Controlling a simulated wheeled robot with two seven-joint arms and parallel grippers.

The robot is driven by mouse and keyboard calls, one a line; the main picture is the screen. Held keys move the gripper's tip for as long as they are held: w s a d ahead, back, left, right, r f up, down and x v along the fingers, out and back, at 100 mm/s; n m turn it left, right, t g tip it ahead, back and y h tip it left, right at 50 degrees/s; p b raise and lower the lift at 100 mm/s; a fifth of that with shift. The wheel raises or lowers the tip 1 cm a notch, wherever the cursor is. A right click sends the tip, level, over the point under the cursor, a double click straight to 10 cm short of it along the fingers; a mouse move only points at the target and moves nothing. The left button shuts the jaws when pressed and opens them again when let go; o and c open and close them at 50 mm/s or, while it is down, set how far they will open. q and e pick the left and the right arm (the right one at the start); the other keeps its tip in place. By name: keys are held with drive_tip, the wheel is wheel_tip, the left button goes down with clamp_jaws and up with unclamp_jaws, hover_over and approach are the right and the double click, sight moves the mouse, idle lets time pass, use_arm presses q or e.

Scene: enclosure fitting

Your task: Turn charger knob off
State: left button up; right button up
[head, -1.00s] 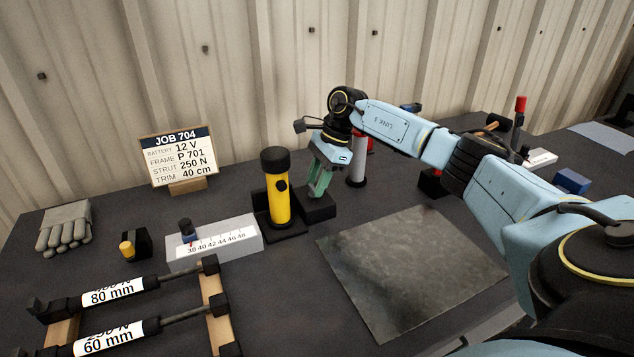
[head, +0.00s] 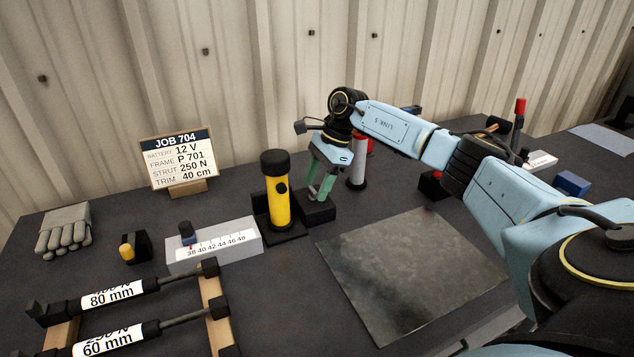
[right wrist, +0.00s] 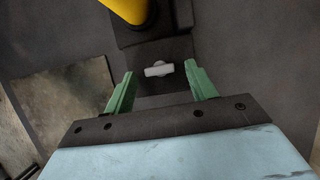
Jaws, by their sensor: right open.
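The charger appears to be the low black box (head: 320,213) beside the yellow and black cylinder. Its knob (right wrist: 158,69) is a small light grey bar on the black top, lying roughly crosswise in the right wrist view. My right gripper (head: 321,190) is open above the box, its green fingers pointing down. In the right wrist view the fingertips (right wrist: 159,72) stand to either side of the knob, with a gap on both sides. The knob is not clear in the head view. My left gripper is not in view.
The yellow cylinder (head: 279,190) stands close left of the charger. A white and red cylinder (head: 357,175) stands behind my gripper. A scale block (head: 214,245), gloves (head: 65,230) and struts (head: 115,295) lie left. A flat grey plate (head: 410,270) lies in front.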

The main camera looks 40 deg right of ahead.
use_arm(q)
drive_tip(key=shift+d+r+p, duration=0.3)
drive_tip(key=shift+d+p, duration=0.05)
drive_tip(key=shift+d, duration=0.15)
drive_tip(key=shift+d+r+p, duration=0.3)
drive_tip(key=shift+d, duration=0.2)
use_arm(e)
drive_tip(key=v, duration=1.3)
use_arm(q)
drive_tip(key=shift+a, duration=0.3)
use_arm(e)
drive_tip(key=shift+s, duration=0.1)
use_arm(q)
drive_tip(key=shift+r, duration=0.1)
use_arm(e)
drive_tip(key=shift+r, duration=0.1)
